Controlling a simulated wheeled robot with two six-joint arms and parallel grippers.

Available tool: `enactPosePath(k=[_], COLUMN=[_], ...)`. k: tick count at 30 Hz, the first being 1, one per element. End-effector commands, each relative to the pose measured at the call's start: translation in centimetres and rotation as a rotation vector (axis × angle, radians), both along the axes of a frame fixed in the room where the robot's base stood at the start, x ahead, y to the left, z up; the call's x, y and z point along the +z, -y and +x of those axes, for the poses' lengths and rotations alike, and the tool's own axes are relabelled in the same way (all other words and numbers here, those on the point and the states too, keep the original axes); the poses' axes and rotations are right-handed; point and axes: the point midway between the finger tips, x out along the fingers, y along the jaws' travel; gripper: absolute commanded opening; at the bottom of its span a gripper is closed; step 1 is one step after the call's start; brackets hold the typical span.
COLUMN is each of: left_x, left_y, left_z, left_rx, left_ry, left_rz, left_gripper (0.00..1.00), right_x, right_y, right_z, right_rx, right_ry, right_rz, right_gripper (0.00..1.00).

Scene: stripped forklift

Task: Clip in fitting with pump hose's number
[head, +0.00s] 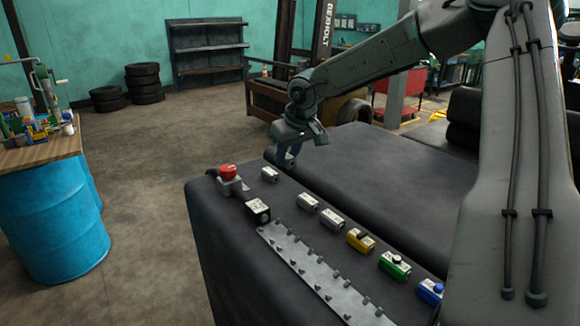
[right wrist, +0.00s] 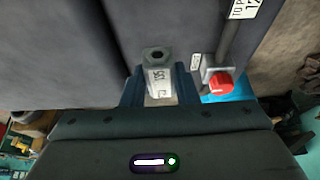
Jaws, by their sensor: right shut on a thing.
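My right gripper (head: 286,155) is low over the far end of the dark padded surface. In the right wrist view its two blue fingers (right wrist: 160,92) are shut on a grey fitting with a hexagonal end and a white number label (right wrist: 158,78); the label is too small to read surely. This fitting (head: 269,174) shows in the head view at the fingertips. A short dark hose (head: 241,192) runs from a grey block with a red knob (head: 229,172) to a black end with a white label (head: 257,210). A metal clip strip (head: 315,272) extends from there. My left gripper is out of view.
Beside the strip stand two grey fittings (head: 307,203) (head: 332,218), a yellow one (head: 360,240), a green one (head: 395,265) and a blue one (head: 430,291). A blue drum (head: 55,225) with a cluttered wooden top stands at left. The dark surface right of the fittings is clear.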

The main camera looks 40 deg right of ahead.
Motion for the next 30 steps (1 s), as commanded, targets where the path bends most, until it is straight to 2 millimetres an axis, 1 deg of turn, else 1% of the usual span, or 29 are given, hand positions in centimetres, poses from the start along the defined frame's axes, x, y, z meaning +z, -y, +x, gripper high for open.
enactPosePath(k=[1, 5, 6, 9, 13, 15, 18, 23, 30], left_x=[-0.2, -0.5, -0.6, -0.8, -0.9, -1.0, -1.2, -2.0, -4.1], left_y=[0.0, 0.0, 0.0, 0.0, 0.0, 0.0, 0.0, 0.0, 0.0], left_z=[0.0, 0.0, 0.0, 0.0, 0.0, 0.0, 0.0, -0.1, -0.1], left_rx=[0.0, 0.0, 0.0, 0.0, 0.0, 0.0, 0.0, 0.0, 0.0], left_ry=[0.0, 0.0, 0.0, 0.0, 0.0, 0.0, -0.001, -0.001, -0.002], left_rz=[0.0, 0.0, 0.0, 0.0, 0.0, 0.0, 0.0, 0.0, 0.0], left_gripper=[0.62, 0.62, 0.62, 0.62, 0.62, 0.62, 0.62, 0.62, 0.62], right_x=[0.0, -0.3, -0.5, -0.9, -1.4, -1.5, -1.8, -2.6, -4.8], right_y=[-1.3, -5.1, -6.2, -8.8, -11.0, -11.7, -12.2, -12.2, -12.2], right_z=[-0.7, -3.3, -4.3, -6.5, -8.8, -9.6, -10.1, -10.2, -10.1], right_rx=[0.008, 0.024, 0.028, 0.037, 0.046, 0.05, 0.05, 0.05, 0.05], right_ry=[-0.001, -0.001, -0.003, 0.0, 0.0, 0.001, 0.001, 0.001, 0.001], right_rz=[-0.001, -0.004, -0.005, -0.004, -0.001, 0.0, 0.002, 0.002, 0.002], right_gripper=[0.01, 0.01, 0.01, 0.01, 0.01, 0.01, 0.01, 0.01, 0.01])
